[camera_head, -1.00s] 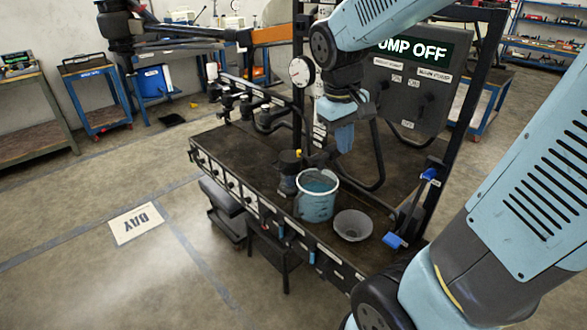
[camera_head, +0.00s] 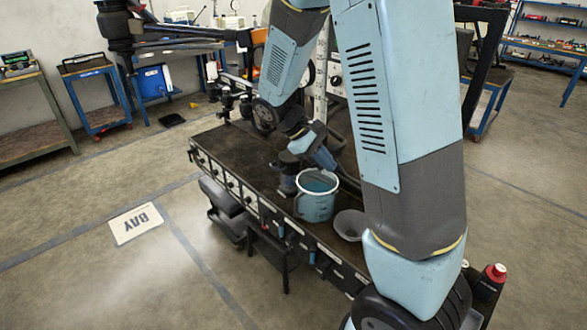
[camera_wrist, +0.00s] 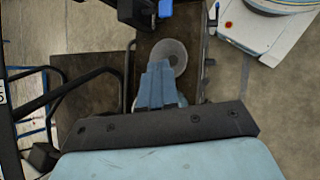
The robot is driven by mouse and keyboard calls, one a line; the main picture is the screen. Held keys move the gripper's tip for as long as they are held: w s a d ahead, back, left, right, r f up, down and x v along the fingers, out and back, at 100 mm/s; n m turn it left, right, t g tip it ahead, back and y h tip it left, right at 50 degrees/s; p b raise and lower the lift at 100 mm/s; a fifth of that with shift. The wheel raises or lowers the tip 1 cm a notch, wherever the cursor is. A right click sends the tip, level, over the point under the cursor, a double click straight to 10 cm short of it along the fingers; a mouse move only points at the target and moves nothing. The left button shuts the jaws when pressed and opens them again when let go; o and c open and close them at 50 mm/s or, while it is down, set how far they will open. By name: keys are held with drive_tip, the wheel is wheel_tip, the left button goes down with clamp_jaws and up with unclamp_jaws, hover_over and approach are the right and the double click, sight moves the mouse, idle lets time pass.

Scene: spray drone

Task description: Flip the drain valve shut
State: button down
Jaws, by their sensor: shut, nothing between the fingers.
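I cannot make out for certain which part is the drain valve. Small blue handles (camera_head: 312,257) show on the front edge of the dark bench (camera_head: 225,150). A blue piece (camera_wrist: 165,9) on a black fitting shows at the top of the wrist view. My gripper (camera_head: 324,160) is shut and empty, low over the bench just behind the light-blue bucket (camera_head: 315,204). In the wrist view my gripper (camera_wrist: 160,64) points toward a grey bowl (camera_wrist: 176,49). My arm hides the right part of the bench in the head view.
The grey bowl (camera_head: 350,225) sits right of the bucket, partly behind my arm. A dark, blue-based fitting (camera_head: 287,180) stands left of the bucket. A black tubular frame (camera_wrist: 70,78) lies to the left in the wrist view. Open floor (camera_head: 90,265) lies in front.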

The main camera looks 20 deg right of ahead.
drive_tip(key=w+a+f+n+t+h, duration=0.5)
drive_tip(key=w+f+n+t+h, duration=0.2)
drive_tip(key=f+n+t, duration=0.1)
drive_tip(key=w+a+f+n+t+h, duration=0.6)
drive_tip(key=w+f+n+t, duration=0.1)
drive_tip(key=f, duration=0.4)
drive_tip(key=shift+a+f+n+t+h, duration=0.15)
drive_tip(key=shift+f+n+t+h, duration=0.25)
drive_tip(key=shift+n, duration=0.9)
drive_tip(key=shift+r, duration=0.1)
drive_tip(key=shift+w, duration=0.1)
drive_tip(key=x, duration=1)
drive_tip(key=shift+a+r, duration=0.1)
drive_tip(key=shift+a, duration=0.15)
drive_tip(key=shift+d+r+m+g, duration=0.1)
drive_tip(key=shift+m+g, duration=0.2)
drive_tip(key=shift+m, duration=0.2)
